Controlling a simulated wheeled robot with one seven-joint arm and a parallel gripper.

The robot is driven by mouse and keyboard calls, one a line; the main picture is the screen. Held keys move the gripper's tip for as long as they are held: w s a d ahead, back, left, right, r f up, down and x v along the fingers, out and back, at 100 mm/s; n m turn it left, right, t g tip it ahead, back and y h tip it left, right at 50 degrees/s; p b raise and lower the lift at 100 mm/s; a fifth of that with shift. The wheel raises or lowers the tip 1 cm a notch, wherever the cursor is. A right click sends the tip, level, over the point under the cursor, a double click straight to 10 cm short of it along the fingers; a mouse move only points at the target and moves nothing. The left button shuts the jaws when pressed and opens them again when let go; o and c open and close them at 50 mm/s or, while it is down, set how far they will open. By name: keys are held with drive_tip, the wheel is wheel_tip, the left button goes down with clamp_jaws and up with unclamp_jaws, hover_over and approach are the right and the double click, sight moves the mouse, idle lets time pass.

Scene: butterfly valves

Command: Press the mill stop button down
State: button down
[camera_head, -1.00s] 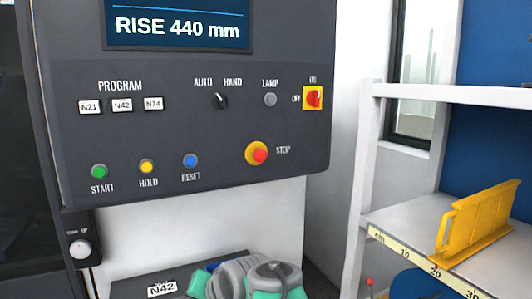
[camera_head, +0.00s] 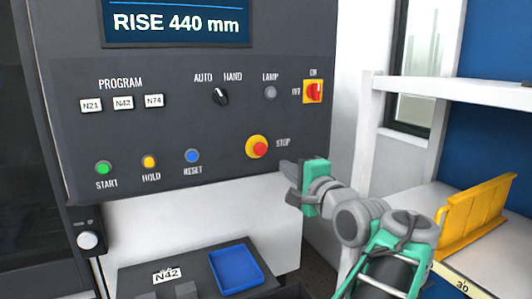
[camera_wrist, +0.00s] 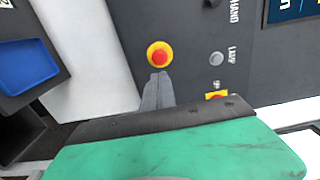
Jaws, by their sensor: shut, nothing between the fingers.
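The mill stop button (camera_head: 260,148) is a red mushroom head on a yellow round base, low on the right of the dark control panel, with STOP lettered to its right. It also shows in the wrist view (camera_wrist: 158,55). My gripper (camera_head: 284,166) is shut and empty. Its fingertips are just below and right of the button in the head view. In the wrist view the grey closed fingers (camera_wrist: 158,82) point at the button, their tips just short of its yellow rim in the picture. I cannot tell the exact gap in depth.
The panel also holds the green START (camera_head: 103,167), yellow HOLD (camera_head: 149,162) and blue RESET (camera_head: 192,156) buttons, a lamp and a red switch (camera_head: 313,92). A blue tray (camera_head: 237,268) sits below. A white shelf (camera_head: 445,90) with a yellow part (camera_head: 478,220) stands right.

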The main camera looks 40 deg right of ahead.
sight(261, 150)
drive_tip(key=p+x, duration=0.4)
drive_tip(key=x, duration=0.7)
drive_tip(key=shift+w+r, duration=0.1)
drive_tip(key=shift+w, duration=0.3)
drive_tip(key=shift+w+d, duration=0.2)
drive_tip(key=shift+w, duration=0.15)
